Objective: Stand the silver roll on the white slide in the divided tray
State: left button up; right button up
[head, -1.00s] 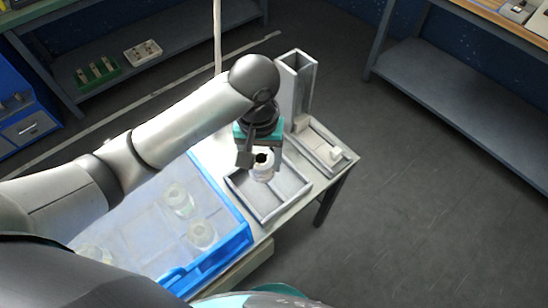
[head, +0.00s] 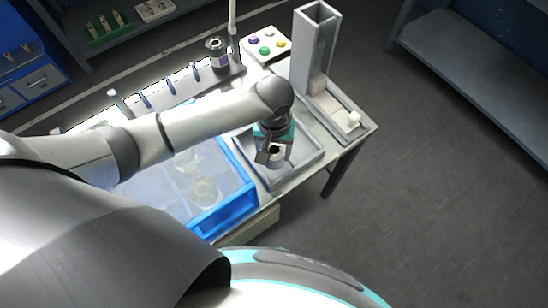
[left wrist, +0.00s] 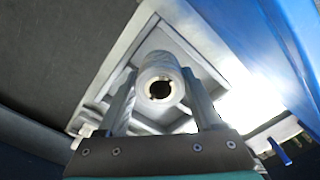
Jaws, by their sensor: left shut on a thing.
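My left gripper (head: 276,152) points down and is shut on the silver roll (head: 277,158). The roll is upright, with its dark bore facing up; it also shows between the fingers in the left wrist view (left wrist: 161,86). It is inside the outline of the grey divided tray (head: 299,173), whose rim also shows in the left wrist view (left wrist: 212,47). I cannot tell whether the roll's base touches the tray floor. The white slide (head: 349,121) is at the near end of its rail, right of the tray, with no roll on it. My right gripper is not in view.
A tall grey chute (head: 312,50) stands behind the slide. A blue-rimmed bin (head: 225,215) with clear rolls adjoins the tray on the left. Open floor lies right of the table.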

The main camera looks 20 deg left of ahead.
aim_at(274, 159)
pick_arm(q)
notch_tip(274, 159, down, 4)
jog(key=shift+b, duration=0.6)
jog(key=shift+r, duration=0.1)
jog(key=o, duration=1.2)
notch_tip(274, 159, up, 12)
jog(key=p, duration=0.4)
